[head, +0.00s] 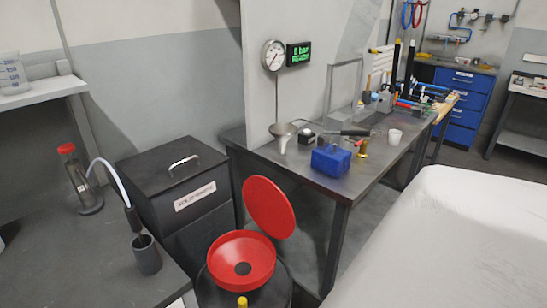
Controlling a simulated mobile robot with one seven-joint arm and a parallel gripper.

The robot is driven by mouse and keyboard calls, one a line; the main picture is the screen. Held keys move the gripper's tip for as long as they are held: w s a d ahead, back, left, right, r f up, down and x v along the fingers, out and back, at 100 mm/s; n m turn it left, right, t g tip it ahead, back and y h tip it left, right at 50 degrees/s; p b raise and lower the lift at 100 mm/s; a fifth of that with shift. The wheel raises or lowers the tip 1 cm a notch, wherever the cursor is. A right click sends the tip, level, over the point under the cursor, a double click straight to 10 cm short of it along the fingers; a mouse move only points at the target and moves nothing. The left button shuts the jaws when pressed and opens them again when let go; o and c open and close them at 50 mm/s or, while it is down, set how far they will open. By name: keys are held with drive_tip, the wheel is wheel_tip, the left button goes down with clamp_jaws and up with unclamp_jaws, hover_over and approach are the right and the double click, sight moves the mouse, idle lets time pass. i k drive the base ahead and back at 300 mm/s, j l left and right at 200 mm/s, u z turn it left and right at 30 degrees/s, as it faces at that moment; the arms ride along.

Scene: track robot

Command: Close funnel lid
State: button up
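A red funnel (226,262) sits on top of a dark drum (272,291) at the bottom middle of the head view. Its wide bowl faces up and a dark hole shows in its middle. The round red lid (269,207) stands open, tilted up at the back right of the funnel rim. The hinge between lid and funnel is too small to make out. A yellow-topped part (242,302) shows at the front of the drum, cut by the bottom edge. My gripper is not in view.
A dark box with a silver handle (184,161) stands left behind the funnel. A workbench (300,171) with a blue box (331,158) is right behind the lid. A left bench (110,250) holds a red-capped bottle (80,180). A large white surface (440,240) fills the lower right.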

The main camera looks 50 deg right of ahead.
sight(265, 201)
drive_tip(key=l+u, duration=0.15)
drive_tip(key=l, duration=1.4)
drive_tip(key=l+u, duration=0.2)
drive_tip(key=l, duration=1.4)
drive_tip(key=k+l, duration=0.35)
drive_tip(key=k, duration=0.35)
drive_tip(key=k+j, duration=0.1)
drive_tip(key=j, duration=0.7)
drive_tip(key=k+u, duration=0.05)
